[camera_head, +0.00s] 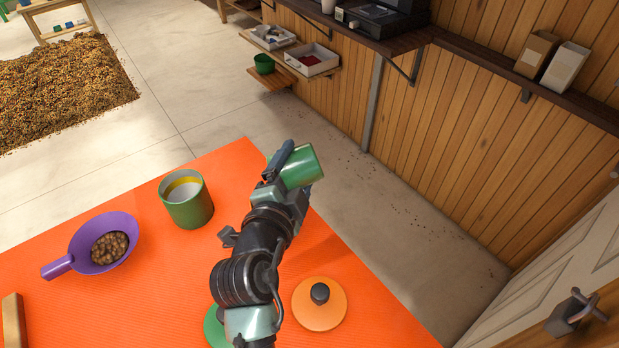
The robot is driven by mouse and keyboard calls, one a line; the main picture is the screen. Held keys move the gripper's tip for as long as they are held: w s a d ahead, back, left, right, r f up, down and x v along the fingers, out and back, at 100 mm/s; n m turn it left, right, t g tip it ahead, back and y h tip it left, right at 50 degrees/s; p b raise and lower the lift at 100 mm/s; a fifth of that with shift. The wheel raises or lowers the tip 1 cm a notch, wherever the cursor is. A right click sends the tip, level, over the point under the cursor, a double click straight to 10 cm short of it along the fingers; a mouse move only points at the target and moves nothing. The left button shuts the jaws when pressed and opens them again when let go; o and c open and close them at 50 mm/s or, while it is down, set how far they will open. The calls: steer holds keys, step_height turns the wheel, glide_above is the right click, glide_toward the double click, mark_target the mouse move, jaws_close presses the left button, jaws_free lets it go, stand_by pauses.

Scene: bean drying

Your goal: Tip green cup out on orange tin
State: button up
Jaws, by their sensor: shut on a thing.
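My gripper (282,165) is shut on a green cup (303,166), which lies tilted on its side near the table's far right edge. Its inside is hidden, so I cannot tell what it holds. A round orange thing with a black knob (319,310) sits on the orange table, right of my arm's lower part. I cannot tell whether it is a lidded tin or a loose lid. An open green container (189,208) with a yellow band inside stands upright to the left of my arm.
The orange table (130,310) also holds a purple scoop with brown beans (83,255), and a wooden piece (14,322) at the left edge. A green round thing (212,327) is partly hidden behind my arm. The wood-panelled wall (460,130) stands beyond a floor gap.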

steer(key=shift+r, duration=0.1)
stand_by(0.3)
steer(key=shift+a+f+n+b, duration=0.2)
steer(key=shift+a+n+b, duration=0.1)
steer(key=shift+b, duration=1.05)
steer(key=shift+s+a+r+n+t+h+b, duration=0.1)
steer(key=shift+a+r+n+t+h+b, duration=0.15)
steer(key=shift+n+t+h+b, duration=0.25)
steer(key=shift+r, duration=0.15)
steer(key=shift+d+m+g+y, duration=0.3)
